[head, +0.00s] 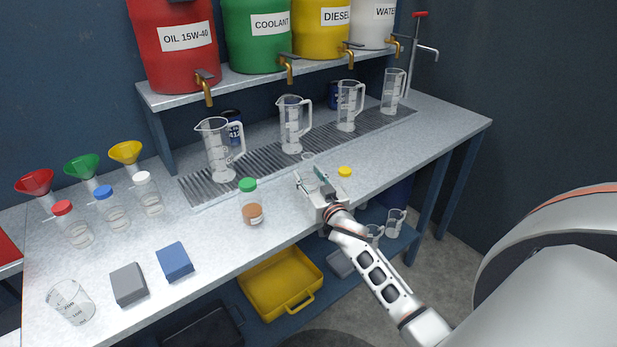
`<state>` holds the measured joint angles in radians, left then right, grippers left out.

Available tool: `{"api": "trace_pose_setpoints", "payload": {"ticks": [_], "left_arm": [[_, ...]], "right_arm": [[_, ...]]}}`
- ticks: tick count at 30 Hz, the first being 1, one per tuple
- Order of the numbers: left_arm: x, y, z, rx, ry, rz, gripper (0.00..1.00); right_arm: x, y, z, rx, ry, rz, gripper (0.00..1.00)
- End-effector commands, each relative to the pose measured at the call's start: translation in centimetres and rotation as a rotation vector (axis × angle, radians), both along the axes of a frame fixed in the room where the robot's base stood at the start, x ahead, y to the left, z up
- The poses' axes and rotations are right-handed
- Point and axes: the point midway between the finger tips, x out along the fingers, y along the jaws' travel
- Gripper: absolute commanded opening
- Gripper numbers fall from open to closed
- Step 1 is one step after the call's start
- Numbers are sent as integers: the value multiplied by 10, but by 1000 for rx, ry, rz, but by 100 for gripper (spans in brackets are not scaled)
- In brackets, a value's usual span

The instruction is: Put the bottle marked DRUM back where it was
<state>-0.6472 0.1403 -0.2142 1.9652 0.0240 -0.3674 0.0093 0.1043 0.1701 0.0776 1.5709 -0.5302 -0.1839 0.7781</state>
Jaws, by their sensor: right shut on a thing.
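My right gripper (313,182) is over the bench, right of the middle of the head view. It is shut on a clear, open-topped vessel (308,157), probably a bottle; its rim shows just beyond the fingers, and the gripper hides most of its body. No DRUM mark can be read on it. My left gripper is out of view.
Clear bottles with red (62,208), blue (104,193) and white (143,178) caps stand at left, near funnels. Several jugs stand on the drain grate (262,160) under the drum taps. A blue block (174,262), grey block (128,284) and beaker (70,302) are at front left.

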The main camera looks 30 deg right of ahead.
Motion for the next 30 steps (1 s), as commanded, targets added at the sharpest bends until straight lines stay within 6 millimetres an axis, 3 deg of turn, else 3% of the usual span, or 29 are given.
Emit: {"api": "trace_pose_setpoints", "payload": {"ticks": [6, 7, 8, 21, 30], "left_arm": [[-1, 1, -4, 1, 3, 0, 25], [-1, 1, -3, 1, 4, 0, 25], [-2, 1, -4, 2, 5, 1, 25], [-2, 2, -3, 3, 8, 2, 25], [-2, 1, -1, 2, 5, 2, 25]], "right_arm": [[0, 0, -3, 1, -1, 0, 13], [0, 0, -2, 1, 0, 0, 46], [0, 0, -2, 0, 0, 0, 54], [-1, 0, 1, -1, 1, 0, 56], [-51, 10, -1, 2, 2, 0, 56]]}}
